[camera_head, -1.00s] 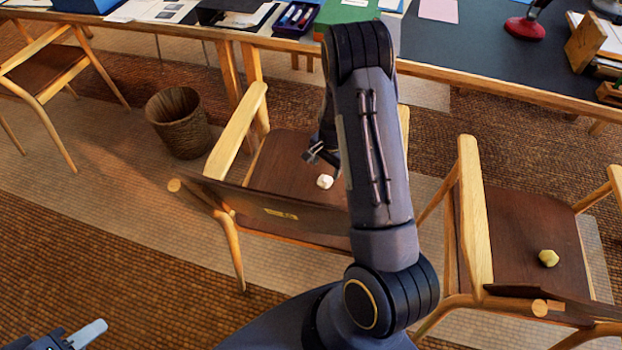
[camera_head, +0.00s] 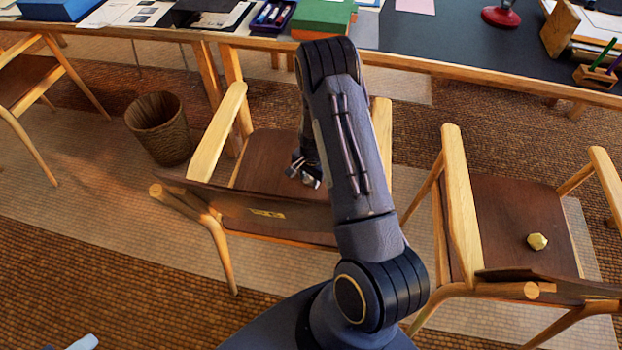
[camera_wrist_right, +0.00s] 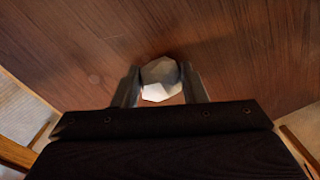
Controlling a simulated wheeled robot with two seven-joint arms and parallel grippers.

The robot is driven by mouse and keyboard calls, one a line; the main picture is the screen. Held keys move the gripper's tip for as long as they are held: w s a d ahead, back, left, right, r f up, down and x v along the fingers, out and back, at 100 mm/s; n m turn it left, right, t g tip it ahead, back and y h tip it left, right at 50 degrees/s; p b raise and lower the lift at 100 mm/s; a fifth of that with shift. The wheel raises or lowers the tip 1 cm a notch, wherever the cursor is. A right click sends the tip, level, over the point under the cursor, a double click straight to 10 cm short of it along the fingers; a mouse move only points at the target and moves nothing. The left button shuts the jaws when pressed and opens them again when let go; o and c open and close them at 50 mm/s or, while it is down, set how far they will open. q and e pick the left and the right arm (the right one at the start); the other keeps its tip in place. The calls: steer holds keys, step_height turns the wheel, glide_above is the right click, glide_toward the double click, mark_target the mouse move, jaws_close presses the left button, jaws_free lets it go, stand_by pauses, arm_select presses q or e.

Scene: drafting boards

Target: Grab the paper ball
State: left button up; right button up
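The white paper ball (camera_wrist_right: 161,80) lies at the brown seat of the middle chair (camera_head: 268,160). In the right wrist view it sits between the two fingers of my right gripper (camera_wrist_right: 163,86), with both fingers against its sides. In the head view my right gripper (camera_head: 304,176) is low over that seat, and the ball is mostly hidden by it. I cannot tell whether the ball still touches the seat. Only a pale tip of my left gripper (camera_head: 83,342) shows at the bottom left edge.
A yellowish faceted lump (camera_head: 537,242) lies on the right chair's seat (camera_head: 500,215). A wicker basket (camera_head: 160,128) stands on the floor left of the middle chair. The chair's backrest (camera_head: 250,208) stands on the near side. A long desk (camera_head: 450,50) runs behind.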

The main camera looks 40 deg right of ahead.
steer(key=c, duration=0.5)
steer(key=shift+o, duration=0.2)
steer(key=shift+r, duration=0.1)
